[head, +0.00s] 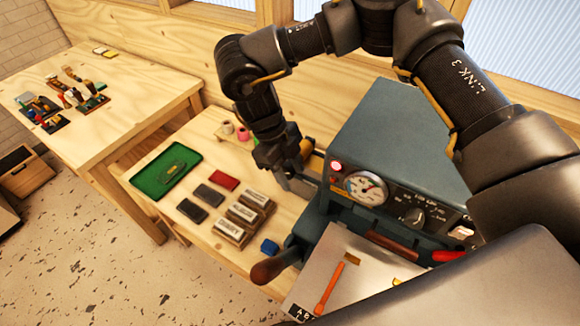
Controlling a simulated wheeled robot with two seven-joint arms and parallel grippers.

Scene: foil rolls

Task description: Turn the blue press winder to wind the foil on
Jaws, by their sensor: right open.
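The blue press (385,140) stands at the right, with a dial gauge (366,188) and a knob on its front panel. My right gripper (293,172) is at the press's left side, pointing down, with its jaws open. A yellowish part (315,165), perhaps a foil roll, shows beside the fingers against the press. I cannot make out the winder clearly; the gripper and arm cover much of that side. I cannot tell whether the fingers touch anything. My left gripper is not in view.
Small spools (243,133) stand on a wooden rack behind the gripper. A green tray (167,168), dark and red pads and several wooden type blocks (243,215) lie on the bench to the left. A brown-handled lever (275,267) sticks out at the press's front left.

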